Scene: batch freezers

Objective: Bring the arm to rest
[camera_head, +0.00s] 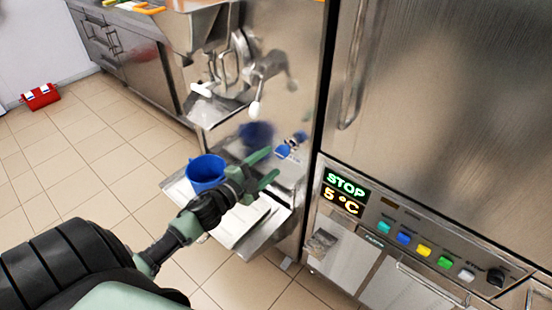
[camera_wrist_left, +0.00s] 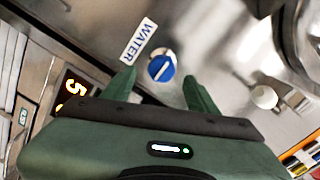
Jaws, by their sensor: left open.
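My left arm reaches in from the lower left in the head view. Its green left gripper (camera_head: 271,164) is open and empty, in front of the steel machine's face. In the left wrist view the two fingers are spread, with the blue water knob (camera_wrist_left: 161,66) showing between and beyond them. The knob (camera_head: 283,151) also shows in the head view, just beyond the fingertips. Whether the fingers touch it cannot be told. A "WATER" label (camera_wrist_left: 139,40) is beside the knob. My right gripper is not in view.
A blue pitcher (camera_head: 205,172) stands on the machine's drip shelf (camera_head: 262,236), close beside the left gripper. A spout and handle (camera_head: 268,70) stick out above. A control panel (camera_head: 420,243) reading "STOP 5 °C" is at the right. A red box (camera_head: 40,97) lies on the open tiled floor.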

